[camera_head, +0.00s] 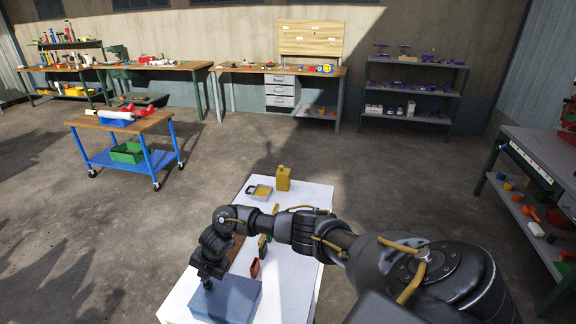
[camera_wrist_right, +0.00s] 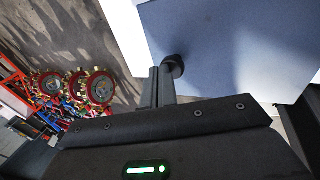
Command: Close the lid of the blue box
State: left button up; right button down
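The blue box (camera_head: 226,299) stands at the near end of a white table (camera_head: 312,200). Its broad blue face also fills the upper part of the right wrist view (camera_wrist_right: 240,45). It looks flat and unbroken, but I cannot tell whether the lid sits fully down. My right gripper (camera_head: 207,282) is at the left part of the box, pointing down. In the wrist view its fingers (camera_wrist_right: 160,82) look together, beside a small dark round piece (camera_wrist_right: 174,66) against the blue face. I cannot make out whether they touch it. My left gripper is out of view.
A yellow canister (camera_head: 283,178) and a yellow-and-grey container (camera_head: 260,191) stand at the table's far end. A small red item (camera_head: 254,268) lies beyond the box, partly near my arm. A blue cart (camera_head: 125,158) stands left; open floor surrounds the table.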

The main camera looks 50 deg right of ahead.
jog(key=r+p, duration=0.4)
jog(key=r, duration=0.1)
jog(key=shift+w, duration=0.25)
notch_tip(320, 180, up, 9)
jog(key=b, duration=0.1)
jog(key=shift+d+b, duration=0.2)
jog(key=shift+b, duration=0.1)
